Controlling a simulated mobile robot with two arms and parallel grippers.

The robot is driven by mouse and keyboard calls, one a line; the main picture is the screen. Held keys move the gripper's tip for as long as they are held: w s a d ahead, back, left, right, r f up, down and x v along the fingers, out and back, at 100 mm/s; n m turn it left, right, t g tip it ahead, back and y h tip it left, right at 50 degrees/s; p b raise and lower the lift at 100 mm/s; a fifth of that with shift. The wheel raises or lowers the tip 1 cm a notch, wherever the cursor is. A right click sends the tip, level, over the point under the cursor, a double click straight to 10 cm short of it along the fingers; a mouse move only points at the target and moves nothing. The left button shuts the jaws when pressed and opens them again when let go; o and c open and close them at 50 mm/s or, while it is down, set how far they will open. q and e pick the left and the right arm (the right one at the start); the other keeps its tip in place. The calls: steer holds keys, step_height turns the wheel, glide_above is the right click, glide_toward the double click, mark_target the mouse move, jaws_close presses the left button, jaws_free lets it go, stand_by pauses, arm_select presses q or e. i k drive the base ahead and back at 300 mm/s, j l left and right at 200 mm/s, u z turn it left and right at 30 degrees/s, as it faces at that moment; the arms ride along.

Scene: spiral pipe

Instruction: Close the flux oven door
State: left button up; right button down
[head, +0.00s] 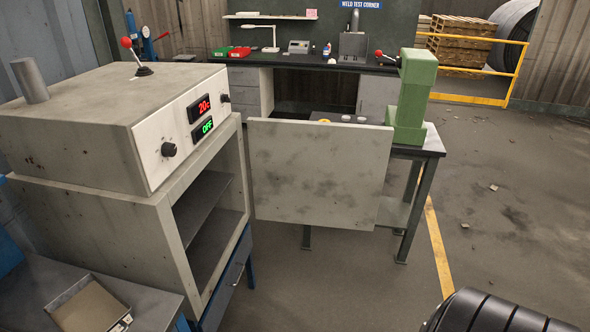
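The door stands wide open, swung out to the right from the right edge of the oven's front opening. The opening shows a dark interior with a shelf (203,200). Neither of my grippers is in view, and nothing I can see touches the door. No handle shows on the visible face of the door.
A green post-like machine (412,95) stands on a dark-topped table (432,143) just behind the door's right end. A shallow tray (90,308) lies at the lower left. A workbench (262,62) is at the back. Open floor (340,280) lies before the door.

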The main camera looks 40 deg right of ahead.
mark_target(324, 175)
steer(key=l+u, duration=0.1)
steer(key=l, duration=0.4)
steer(key=l+u, duration=0.1)
steer(key=l, duration=0.4)
steer(key=k+l+u, duration=0.1)
steer(key=l, duration=0.35)
steer(key=k+l+u, duration=0.1)
steer(key=l, duration=0.4)
steer(key=k+l+u, duration=0.1)
steer(key=l, duration=0.35)
steer(key=k+l+u, duration=0.1)
steer(key=l, duration=0.4)
steer(key=k+l+u, duration=0.1)
steer(key=l, duration=0.35)
steer(key=k+l+u, duration=0.1)
steer(key=l, duration=0.35)
steer(key=k+l+u, duration=0.15)
steer(key=l, duration=0.35)
steer(key=l+u, duration=0.1)
steer(key=l, duration=0.35)
steer(key=k+l+u, duration=0.15)
steer(key=l, duration=0.25)
steer(key=k+l+u, duration=0.1)
steer(key=l, duration=0.35)
steer(key=k+l+u, duration=0.15)
steer(key=k+l, duration=0.15)
steer(key=k+l+u, duration=0.1)
steer(key=l, duration=0.4)
steer(key=k+l+u, duration=0.1)
steer(key=k+l, duration=0.2)
